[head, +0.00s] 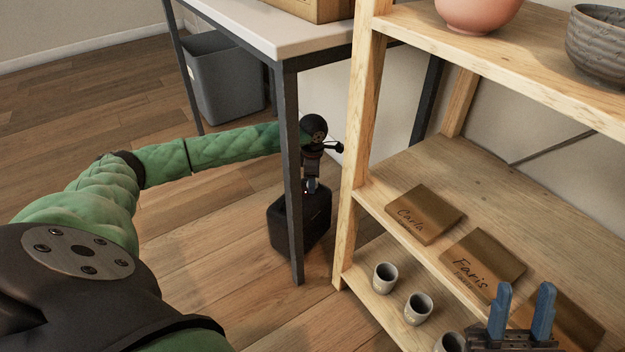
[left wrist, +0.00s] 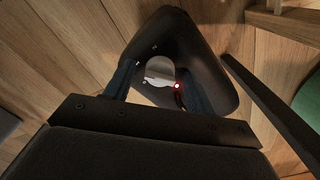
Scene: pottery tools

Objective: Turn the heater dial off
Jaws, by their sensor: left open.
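The heater (head: 312,232) is a black box on the wooden floor under the table, partly hidden by a table leg. Its top shows in the left wrist view as a dark rounded shape (left wrist: 210,62). The dial (left wrist: 160,70) is a pale round disc on that top, with a small red light beside it. My left gripper (head: 311,187) points down at the heater top. It is open, with one finger on each side of the dial in the wrist view; I cannot tell whether they touch it. My right gripper (head: 524,292) is open and empty in front of the shelf.
The table leg (head: 292,180) stands close in front of my left gripper. A wooden shelf (head: 352,150) is just right, holding bowls, name boards (head: 424,214) and several small cups (head: 386,278). A grey bin (head: 222,85) stands behind. Floor at left is clear.

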